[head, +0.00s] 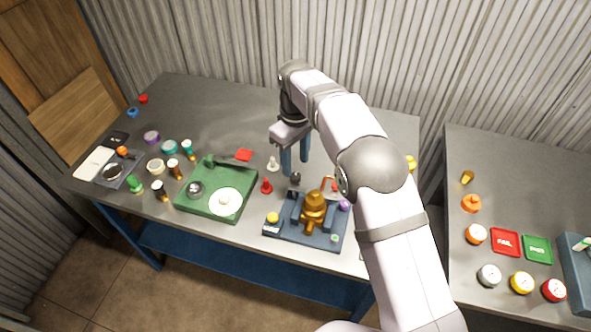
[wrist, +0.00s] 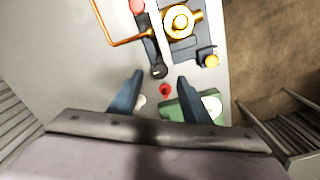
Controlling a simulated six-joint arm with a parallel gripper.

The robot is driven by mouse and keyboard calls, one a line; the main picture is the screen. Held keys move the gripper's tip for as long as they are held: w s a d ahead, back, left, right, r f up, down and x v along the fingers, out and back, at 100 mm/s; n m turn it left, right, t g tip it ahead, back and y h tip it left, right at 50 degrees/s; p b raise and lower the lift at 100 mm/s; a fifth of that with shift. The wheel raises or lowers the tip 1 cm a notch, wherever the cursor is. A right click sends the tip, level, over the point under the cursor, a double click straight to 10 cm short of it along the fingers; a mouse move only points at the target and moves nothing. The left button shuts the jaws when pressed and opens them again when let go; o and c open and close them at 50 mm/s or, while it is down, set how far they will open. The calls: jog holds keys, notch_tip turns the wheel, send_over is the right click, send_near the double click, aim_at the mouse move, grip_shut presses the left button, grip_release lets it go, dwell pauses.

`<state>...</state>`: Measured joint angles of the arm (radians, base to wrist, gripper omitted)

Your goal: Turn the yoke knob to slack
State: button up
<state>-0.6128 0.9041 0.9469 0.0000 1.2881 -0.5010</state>
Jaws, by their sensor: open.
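A brass valve body (head: 313,208) sits in a dark blue-grey fixture (head: 289,241) at the front of the main table; the brass part also shows in the wrist view (wrist: 180,22). A small black round knob (head: 295,178) stands at the fixture's back left edge and shows in the wrist view (wrist: 158,71). It looks like the yoke knob, but no label is readable. My gripper (head: 296,168) is open and empty, fingers pointing down above the table behind the fixture. In the wrist view the knob appears between the fingertips (wrist: 160,78); contact cannot be told.
A red pawn-like piece (head: 266,187) and a white one (head: 273,164) stand left of my gripper. A green tray (head: 208,207) lies farther left, with jars and bottles beyond. A copper tube (wrist: 104,30) rises beside the fixture. The table's back middle is clear.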

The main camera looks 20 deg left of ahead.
jog(key=shift+r, duration=1.4)
jog(key=shift+d, duration=0.15)
jog(key=s+d+m, duration=0.3)
jog(key=d, duration=0.7)
jog(key=s+d+m, duration=0.3)
jog(key=d+m, duration=0.1)
jog(key=d, duration=0.6)
jog(key=s+d+f+m, duration=0.2)
jog(key=s+d+m, duration=0.1)
jog(key=s+d, duration=0.3)
jog(key=s+d+f+m, duration=0.2)
jog(key=s+d, duration=0.3)
jog(key=s, duration=0.6)
jog(key=shift+s+d+f+m, duration=0.3)
jog(key=shift+d+f+m, duration=0.1)
